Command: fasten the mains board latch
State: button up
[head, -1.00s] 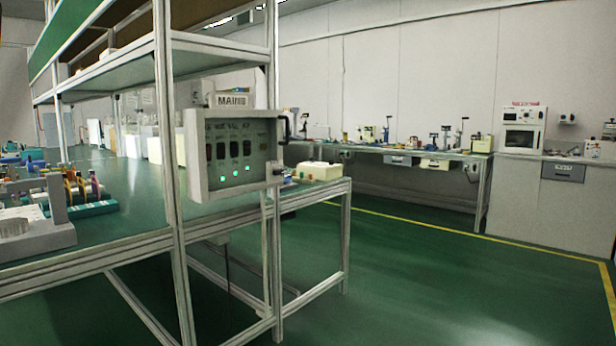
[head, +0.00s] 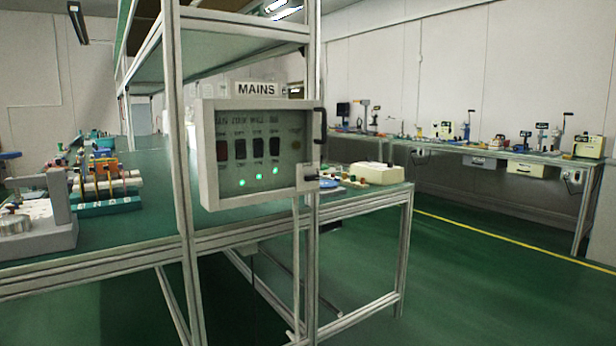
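The mains board (head: 257,150) is a pale grey box fixed to the uprights of the bench frame, left of the picture's middle. Its front shows several dark switches and green lights behind what looks like a clear cover. A "MAINS" sign (head: 257,89) stands above it. A dark handle (head: 320,126) is on its right edge. The latch (head: 310,178) appears as a small grey block with a dark spot at the lower right edge. Whether it is fastened is too small to tell. My gripper is not in view.
A cream box (head: 378,173) sits on the bench's right end. Green floor (head: 470,290) is open at the right. A far bench (head: 470,150) lines the wall.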

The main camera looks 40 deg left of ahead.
aim_at(309, 177)
jog(key=u, duration=0.6)
jog(key=i, duration=0.95)
jog(key=u, duration=0.7)
